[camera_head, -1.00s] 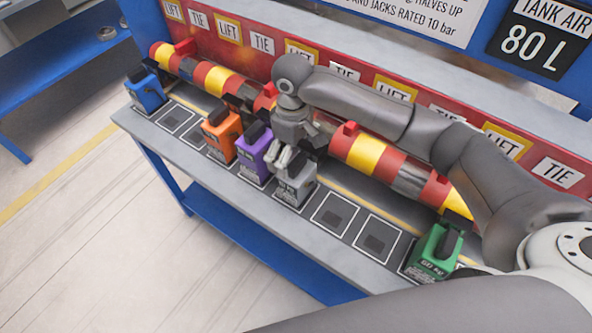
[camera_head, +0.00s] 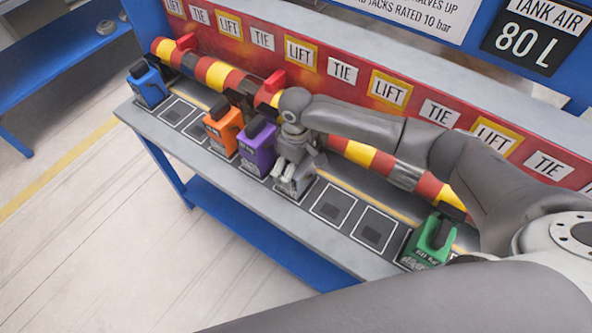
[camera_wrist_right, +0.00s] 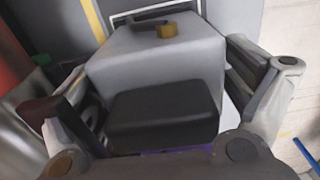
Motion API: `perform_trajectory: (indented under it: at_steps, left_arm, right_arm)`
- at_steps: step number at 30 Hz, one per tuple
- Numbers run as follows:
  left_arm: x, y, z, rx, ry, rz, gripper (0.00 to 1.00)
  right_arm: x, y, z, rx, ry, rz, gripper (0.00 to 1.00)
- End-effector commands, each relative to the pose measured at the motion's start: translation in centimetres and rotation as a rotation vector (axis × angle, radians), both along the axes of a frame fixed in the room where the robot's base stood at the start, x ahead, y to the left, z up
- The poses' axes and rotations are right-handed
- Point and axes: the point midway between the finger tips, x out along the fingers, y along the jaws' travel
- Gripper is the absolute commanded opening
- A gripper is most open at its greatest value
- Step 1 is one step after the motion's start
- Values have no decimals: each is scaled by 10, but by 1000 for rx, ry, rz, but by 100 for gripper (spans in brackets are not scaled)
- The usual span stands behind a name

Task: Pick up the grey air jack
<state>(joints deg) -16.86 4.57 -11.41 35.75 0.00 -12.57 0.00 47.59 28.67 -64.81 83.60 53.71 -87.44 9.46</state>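The grey air jack (camera_head: 299,184) stands on the bench's front strip, just right of the purple jack (camera_head: 257,146). My right gripper (camera_head: 287,172) is over it from above and partly hides it. In the right wrist view, the jack's light grey body (camera_wrist_right: 165,62) with a black block on top lies between the two spread fingers of the right gripper (camera_wrist_right: 165,95). The fingers flank it on both sides and look open; whether the pads touch it is hard to tell. My left gripper is not in view.
An orange jack (camera_head: 223,127) and a blue jack (camera_head: 148,84) stand farther left; a green jack (camera_head: 428,247) stands to the right. Empty outlined spots (camera_head: 333,204) lie right of the grey jack. A red-and-yellow striped tube (camera_head: 216,74) runs behind the row.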

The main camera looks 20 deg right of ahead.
Motion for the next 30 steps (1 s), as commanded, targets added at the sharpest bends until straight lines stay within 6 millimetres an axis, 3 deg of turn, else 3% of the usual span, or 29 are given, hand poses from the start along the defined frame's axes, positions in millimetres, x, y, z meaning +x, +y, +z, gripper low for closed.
perform_trajectory:
  at_steps: [2,16,30]
  left_arm:
    - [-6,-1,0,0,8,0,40]
    - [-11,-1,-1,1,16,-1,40]
    - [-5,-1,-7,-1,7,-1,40]
  right_arm:
    - [0,0,0,0,0,0,82]
    - [2,1,3,2,-5,0,23]
    - [2,1,13,4,-6,1,23]
